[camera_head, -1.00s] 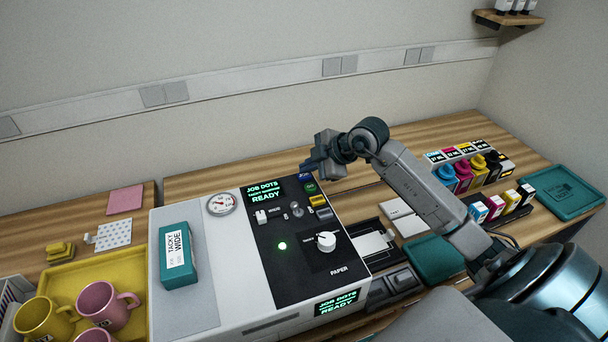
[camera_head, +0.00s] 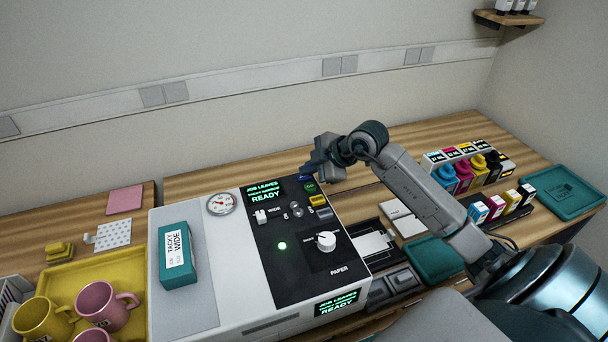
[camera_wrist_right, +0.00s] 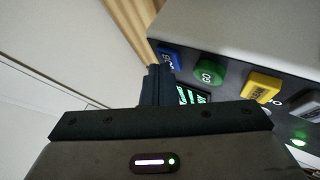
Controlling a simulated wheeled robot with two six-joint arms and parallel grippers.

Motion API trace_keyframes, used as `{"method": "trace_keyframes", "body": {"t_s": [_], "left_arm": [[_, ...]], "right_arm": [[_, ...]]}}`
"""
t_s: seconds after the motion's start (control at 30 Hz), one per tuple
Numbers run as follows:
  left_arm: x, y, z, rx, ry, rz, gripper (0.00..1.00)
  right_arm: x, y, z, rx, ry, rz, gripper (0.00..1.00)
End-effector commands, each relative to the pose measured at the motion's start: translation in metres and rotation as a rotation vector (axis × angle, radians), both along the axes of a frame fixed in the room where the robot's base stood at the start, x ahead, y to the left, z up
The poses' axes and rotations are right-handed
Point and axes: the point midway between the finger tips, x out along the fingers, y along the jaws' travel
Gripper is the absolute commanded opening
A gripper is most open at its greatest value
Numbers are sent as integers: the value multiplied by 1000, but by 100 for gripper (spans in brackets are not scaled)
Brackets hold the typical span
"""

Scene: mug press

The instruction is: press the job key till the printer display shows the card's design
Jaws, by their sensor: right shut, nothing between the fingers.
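The white printer (camera_head: 235,323) has a black control panel. Its top display (camera_head: 264,191) and front display (camera_head: 337,302) both read JOB LEAVES and READY. The blue key (camera_head: 304,178), probably the job key, is at the panel's far right corner and also shows in the right wrist view (camera_wrist_right: 169,58). A green key (camera_wrist_right: 209,72) is beside it. My right gripper (camera_head: 308,170) is shut and empty, its tips right by the blue key; I cannot tell whether they touch. A white card with small dots (camera_head: 113,234) lies left of the printer. My left gripper is out of view.
A teal TACKY WIDE box (camera_head: 178,254) sits on the printer. A yellow tray (camera_head: 90,268) with mugs stands at left. Ink bottles (camera_head: 463,176), cartridges (camera_head: 495,206) and a teal tray (camera_head: 563,192) are at right. The wooden bench behind the printer is clear.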

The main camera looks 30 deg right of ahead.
Motion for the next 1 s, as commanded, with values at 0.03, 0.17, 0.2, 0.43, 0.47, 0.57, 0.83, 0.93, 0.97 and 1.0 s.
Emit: {"method": "trace_keyframes", "body": {"t_s": [0.03,0.17,0.2,0.43,0.47,0.57,0.83,0.93,0.97,1.0], "left_arm": [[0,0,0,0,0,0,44],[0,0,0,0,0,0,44],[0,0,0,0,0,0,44],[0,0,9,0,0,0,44],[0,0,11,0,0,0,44],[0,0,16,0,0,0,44],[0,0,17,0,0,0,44],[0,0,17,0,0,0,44],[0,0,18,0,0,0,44],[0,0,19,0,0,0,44]], "right_arm": [[0,0,0,0,2,-1,0],[0,0,0,0,2,-1,0],[0,0,0,0,2,-1,0],[0,0,9,-1,1,0,0],[0,0,11,-1,1,0,0],[0,0,17,-1,1,0,0],[0,0,18,-1,1,0,0],[0,0,18,-1,1,0,0],[0,0,18,-1,1,0,0],[0,0,20,-1,1,0,0]]}}
